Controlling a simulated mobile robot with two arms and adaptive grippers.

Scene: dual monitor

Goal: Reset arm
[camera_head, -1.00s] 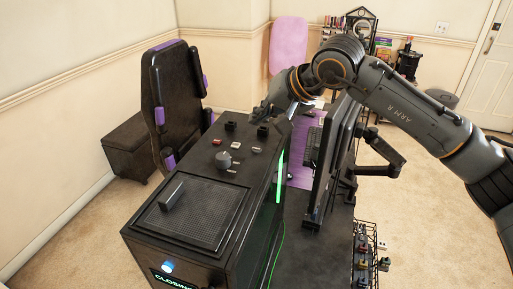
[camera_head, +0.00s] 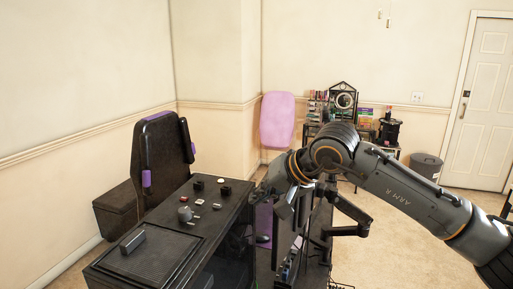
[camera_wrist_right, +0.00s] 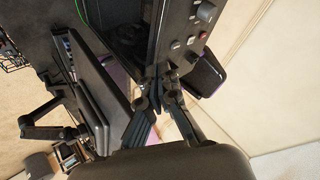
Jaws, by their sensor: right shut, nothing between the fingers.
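My right arm (camera_head: 395,185) comes in from the right and bends down over the desk. My right gripper (camera_wrist_right: 158,80) is shut and empty in the right wrist view, close to the PC case and the monitors. In the head view its fingers are hard to make out against the dark gear. The black PC case (camera_head: 165,238) stands at the lower left of the head view, with a mesh panel, knobs and buttons on top. Dark monitors (camera_wrist_right: 95,85) show in the wrist view, partly hidden behind my arm in the head view. My left gripper is not in view.
A black and purple chair (camera_head: 158,160) stands beyond the case. A monitor arm (camera_head: 345,225) juts out below my right arm. A shelf (camera_head: 345,110), a bin (camera_head: 425,167) and a door (camera_head: 480,100) are at the back right. The carpet between has free room.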

